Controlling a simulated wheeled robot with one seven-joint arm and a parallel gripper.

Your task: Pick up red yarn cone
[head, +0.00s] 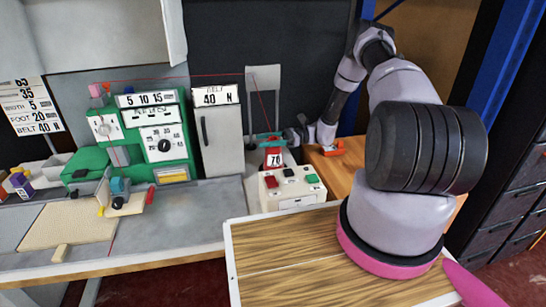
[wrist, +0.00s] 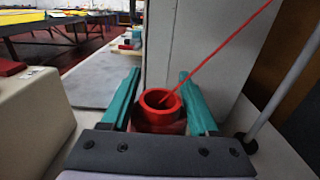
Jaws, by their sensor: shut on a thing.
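The red yarn cone (head: 273,158) stands upright behind the cream control box in the head view, with a white label reading 70 on its front. In the wrist view the red cone (wrist: 160,112) sits between the two teal fingers of my gripper (wrist: 159,82), its round open top facing up. My gripper (head: 268,138) is shut on the cone near its top in the head view. A red thread rises from the cone. The cone's base is hidden, so I cannot tell whether it touches the surface below.
The cream control box (head: 292,187) with red, black and green buttons stands close in front of the cone. A tall grey cabinet (head: 218,140) is to the left, beside the green machine (head: 160,140). A thin grey stand (head: 263,79) rises behind. The wooden top (head: 290,262) in front is clear.

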